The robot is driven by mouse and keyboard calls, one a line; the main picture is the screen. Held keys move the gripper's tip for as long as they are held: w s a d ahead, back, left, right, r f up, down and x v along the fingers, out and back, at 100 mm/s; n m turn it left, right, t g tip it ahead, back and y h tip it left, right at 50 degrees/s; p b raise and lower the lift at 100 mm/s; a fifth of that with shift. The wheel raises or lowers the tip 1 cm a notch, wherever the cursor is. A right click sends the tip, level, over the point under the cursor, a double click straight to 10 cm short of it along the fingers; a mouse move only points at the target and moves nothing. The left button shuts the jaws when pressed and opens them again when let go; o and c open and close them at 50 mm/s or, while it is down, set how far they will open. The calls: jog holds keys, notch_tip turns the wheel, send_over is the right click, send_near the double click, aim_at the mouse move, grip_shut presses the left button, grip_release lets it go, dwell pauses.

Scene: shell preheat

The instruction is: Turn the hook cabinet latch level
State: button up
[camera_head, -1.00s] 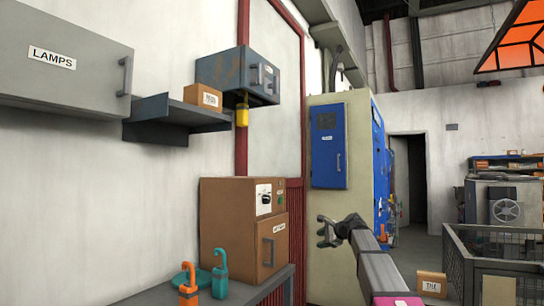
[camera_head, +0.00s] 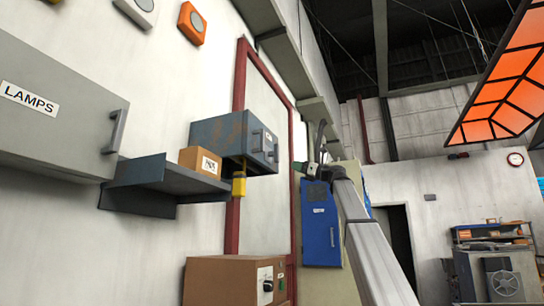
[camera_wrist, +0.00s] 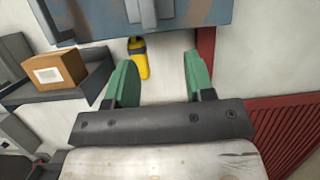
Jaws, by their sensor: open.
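The blue-grey hook cabinet (camera_head: 226,136) hangs on the wall, with upright grey bars (camera_head: 262,143) on its front. I cannot tell for sure which bar is the latch. In the wrist view the cabinet's lower front (camera_wrist: 205,18) fills the top, with a grey upright bar (camera_wrist: 148,12) there, cut off by the frame edge. A yellow object (camera_head: 239,186) hangs under the cabinet; it also shows in the wrist view (camera_wrist: 138,60). My gripper (camera_wrist: 160,76) is open and empty, its green fingers below the cabinet front. In the head view it is small and dark, right of the cabinet.
A grey shelf (camera_head: 145,190) with a cardboard box (camera_head: 200,161) is left of the cabinet. A LAMPS cabinet (camera_head: 50,125) is further left. A brown unit (camera_head: 225,285) stands below. A blue wall box (camera_head: 321,225) is behind my arm.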

send_near(276, 151)
jog(key=w, duration=0.1)
jog(key=shift+y, duration=0.4)
jog(key=x, duration=1)
jog(key=shift+w+f, duration=0.15)
jog(key=shift+f, duration=0.05)
jog(key=shift+g, duration=0.3)
grip_shut()
